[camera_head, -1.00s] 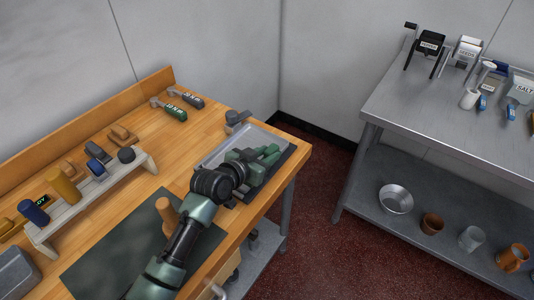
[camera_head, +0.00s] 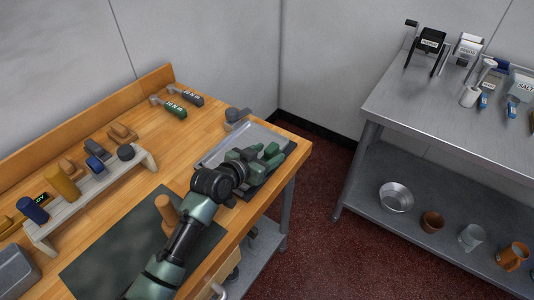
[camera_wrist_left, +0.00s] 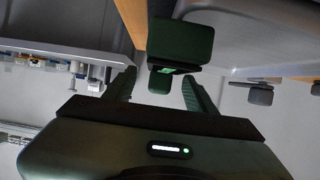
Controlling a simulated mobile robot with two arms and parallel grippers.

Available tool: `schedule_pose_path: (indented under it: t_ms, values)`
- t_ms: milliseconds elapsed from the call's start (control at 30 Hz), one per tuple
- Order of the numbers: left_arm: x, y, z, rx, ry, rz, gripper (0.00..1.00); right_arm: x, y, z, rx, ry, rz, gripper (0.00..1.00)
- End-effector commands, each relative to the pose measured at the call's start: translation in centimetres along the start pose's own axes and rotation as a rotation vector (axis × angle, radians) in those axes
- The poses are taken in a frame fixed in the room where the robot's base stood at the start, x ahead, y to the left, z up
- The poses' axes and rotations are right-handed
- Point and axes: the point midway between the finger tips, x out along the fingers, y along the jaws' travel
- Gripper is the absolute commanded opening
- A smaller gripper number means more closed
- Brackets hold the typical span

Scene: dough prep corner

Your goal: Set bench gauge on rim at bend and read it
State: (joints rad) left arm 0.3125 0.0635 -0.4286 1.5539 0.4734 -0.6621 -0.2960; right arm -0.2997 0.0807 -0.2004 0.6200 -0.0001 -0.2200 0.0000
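My left gripper (camera_head: 264,158) is over the silver tray (camera_head: 213,160) at the bench's right end. Its wrist hides part of the tray's near side. In the left wrist view the two fingers (camera_wrist_left: 158,83) stand apart. A dark green block (camera_wrist_left: 180,38) with a small lit green panel is just beyond the fingertips, with a gap to the left finger. It may be the gauge, but I cannot tell for sure. Green blocky shapes by the gripper in the head view are hard to separate from the fingers. The right gripper is out of view.
A dark mat (camera_head: 115,250) lies on the bench under my arm, with a wooden peg (camera_head: 166,208) beside the arm. A rack (camera_head: 44,235) of coloured cylinders stands left. Two labelled handles (camera_head: 176,110) lie behind. A steel table (camera_head: 400,100) stands right, across open floor.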

Motion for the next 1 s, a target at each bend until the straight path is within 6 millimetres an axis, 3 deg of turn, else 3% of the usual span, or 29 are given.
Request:
schedule_pose_path:
  t_ms: [167,1000]
  values:
    - [-0.5,0.0,-0.1,0.000,-0.001,-0.001,0.56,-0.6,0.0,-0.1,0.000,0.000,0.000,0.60]
    - [-7.3,0.0,-0.2,-0.001,0.000,0.000,0.56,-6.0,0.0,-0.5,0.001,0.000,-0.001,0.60]
